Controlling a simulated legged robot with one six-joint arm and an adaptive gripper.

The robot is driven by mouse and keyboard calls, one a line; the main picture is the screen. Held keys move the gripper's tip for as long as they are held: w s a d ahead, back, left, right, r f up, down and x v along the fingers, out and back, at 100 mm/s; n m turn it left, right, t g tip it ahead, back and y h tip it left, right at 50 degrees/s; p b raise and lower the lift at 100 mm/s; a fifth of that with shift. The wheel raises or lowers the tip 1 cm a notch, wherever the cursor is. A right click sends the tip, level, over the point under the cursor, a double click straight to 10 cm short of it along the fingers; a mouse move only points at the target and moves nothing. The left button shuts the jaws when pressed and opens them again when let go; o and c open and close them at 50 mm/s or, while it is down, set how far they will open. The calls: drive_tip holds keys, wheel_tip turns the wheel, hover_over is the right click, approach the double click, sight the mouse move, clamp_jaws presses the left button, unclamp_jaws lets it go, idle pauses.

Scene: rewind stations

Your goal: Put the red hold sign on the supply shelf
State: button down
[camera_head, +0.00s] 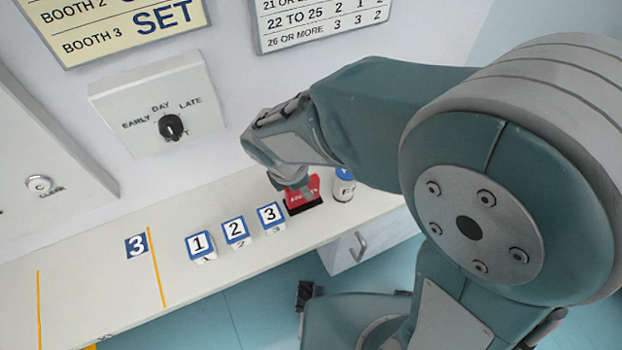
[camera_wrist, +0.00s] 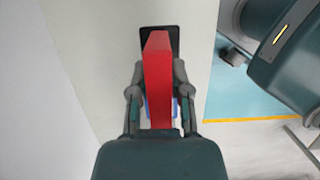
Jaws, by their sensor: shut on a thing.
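The red hold sign (camera_head: 304,194) stands on the right part of the white shelf, on a dark base. In the wrist view the red sign (camera_wrist: 157,85) runs upright between my two fingers, with its dark base (camera_wrist: 172,40) beyond it. My gripper (camera_wrist: 157,92) is shut on the sign, one finger on each side. In the head view my gripper (camera_head: 292,182) reaches down to the sign and hides part of it. I cannot tell whether the base touches the shelf. Whether this white shelf (camera_head: 120,290) is the supply shelf is not shown by a label.
Blocks numbered 1 (camera_head: 201,247), 2 (camera_head: 236,232) and 3 (camera_head: 271,217) stand left of the sign. A white cylinder with a blue top (camera_head: 344,184) stands close on its right. A dial panel (camera_head: 162,105) is on the wall. Orange lines mark the shelf's left part, which is clear.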

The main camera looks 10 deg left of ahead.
drive_tip(key=shift+w+d+f, duration=0.2)
drive_tip(key=shift+w+f, duration=0.15)
drive_tip(key=shift+f, duration=0.35)
drive_tip(key=shift+x, duration=1.75)
drive_tip(key=shift+s+a+f, duration=0.1)
drive_tip(key=c, duration=0.6)
unclamp_jaws()
